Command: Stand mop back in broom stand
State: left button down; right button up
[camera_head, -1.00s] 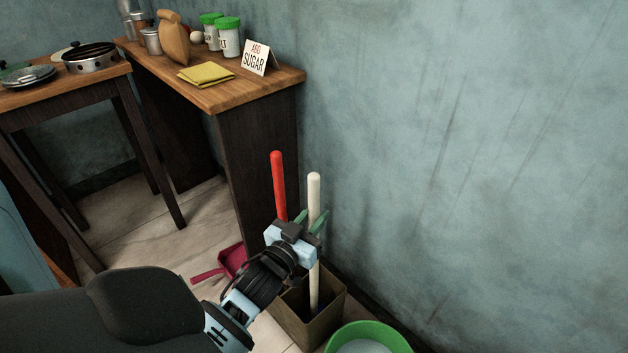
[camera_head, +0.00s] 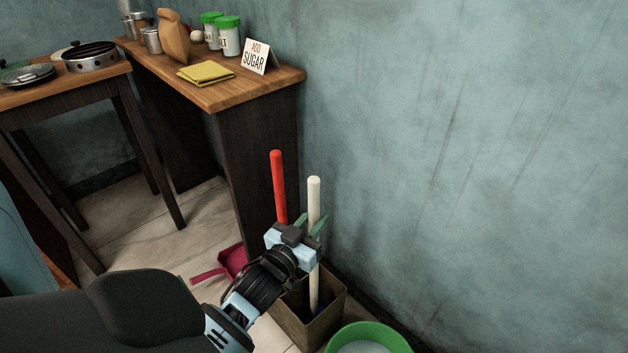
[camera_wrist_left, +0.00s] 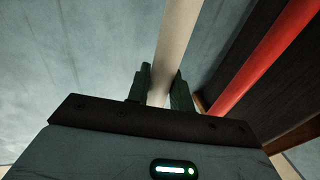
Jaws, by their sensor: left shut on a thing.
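A white handle (camera_head: 314,200), taken as the mop's, stands nearly upright with its lower part inside the square brown broom stand (camera_head: 330,322). My left gripper (camera_head: 310,222) is shut on this handle above the stand's rim. In the left wrist view the white handle (camera_wrist_left: 172,50) passes between the two green fingers. The mop's lower end is hidden inside the stand. A red handle (camera_head: 278,185) rises just left of the white one; its lower part is hidden behind my gripper. My right gripper is out of view.
A green bucket (camera_head: 385,335) stands right of the broom stand. A pink dustpan (camera_head: 232,262) lies on the floor to its left. The wooden table (camera_head: 230,97) with a "sugar" sign (camera_head: 256,57) stands behind. The wall is close on the right.

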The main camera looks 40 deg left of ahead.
pick_arm(q)
jog(key=shift+f, duration=0.1)
jog(key=c, duration=1.6)
grip_release()
jog(key=o, duration=0.5)
jog(key=shift+c, duration=0.2)
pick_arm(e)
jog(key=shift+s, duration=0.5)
pick_arm(q)
jog(key=shift+f, duration=0.1)
jog(key=s+d+p, duration=0.1)
jog(key=s, duration=0.6)
jog(key=shift+s+d+p, duration=0.15)
jog(key=shift+s+p, duration=0.15)
jog(key=shift+s, duration=0.05)
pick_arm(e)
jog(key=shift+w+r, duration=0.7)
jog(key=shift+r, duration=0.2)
pick_arm(q)
jog(key=shift+f, duration=0.1)
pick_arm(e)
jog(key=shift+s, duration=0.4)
